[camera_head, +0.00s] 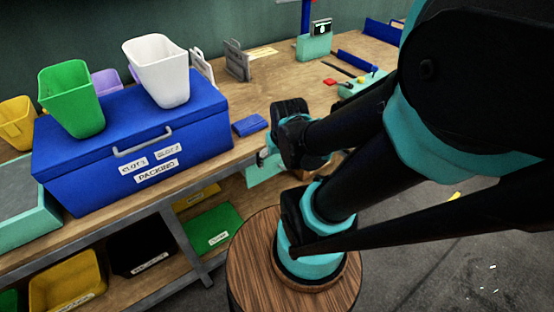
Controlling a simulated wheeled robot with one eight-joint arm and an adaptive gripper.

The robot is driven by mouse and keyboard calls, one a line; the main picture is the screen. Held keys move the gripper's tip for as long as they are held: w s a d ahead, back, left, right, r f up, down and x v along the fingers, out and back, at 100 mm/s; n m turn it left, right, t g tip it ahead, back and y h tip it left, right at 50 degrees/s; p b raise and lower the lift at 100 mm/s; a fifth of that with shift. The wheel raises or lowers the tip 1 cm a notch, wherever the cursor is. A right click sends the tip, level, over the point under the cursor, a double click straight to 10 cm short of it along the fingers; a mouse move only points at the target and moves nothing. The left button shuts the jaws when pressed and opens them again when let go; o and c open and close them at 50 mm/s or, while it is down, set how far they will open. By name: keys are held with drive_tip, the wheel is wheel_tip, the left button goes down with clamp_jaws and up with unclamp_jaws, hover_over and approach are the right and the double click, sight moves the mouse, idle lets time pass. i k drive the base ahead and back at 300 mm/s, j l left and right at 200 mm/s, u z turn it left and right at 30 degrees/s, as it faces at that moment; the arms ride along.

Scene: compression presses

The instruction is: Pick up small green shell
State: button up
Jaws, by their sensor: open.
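A green, tapered, open-topped shell (70,97) stands upright at the left end of the blue lidded box on the bench. It is the green piece that fits the task's name. My arm comes in from the right and bends down to the bench's front edge. My gripper (267,155) is at its end, low and right of the blue box, well apart from the green shell. The gripper is open; its fingers are small here and partly hidden by my wrist.
A white shell (160,70) stands on the blue box (130,130), right of the green one. A purple shell (106,80) and a yellow shell (16,122) are behind and left. A small blue block (250,125) lies on the bench (235,98). Labelled bins fill the lower shelf.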

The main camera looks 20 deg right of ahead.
sight(67, 89)
drive_tip(key=k+j+u, duration=0.1)
drive_tip(key=u, duration=1)
drive_tip(key=j, duration=0.1)
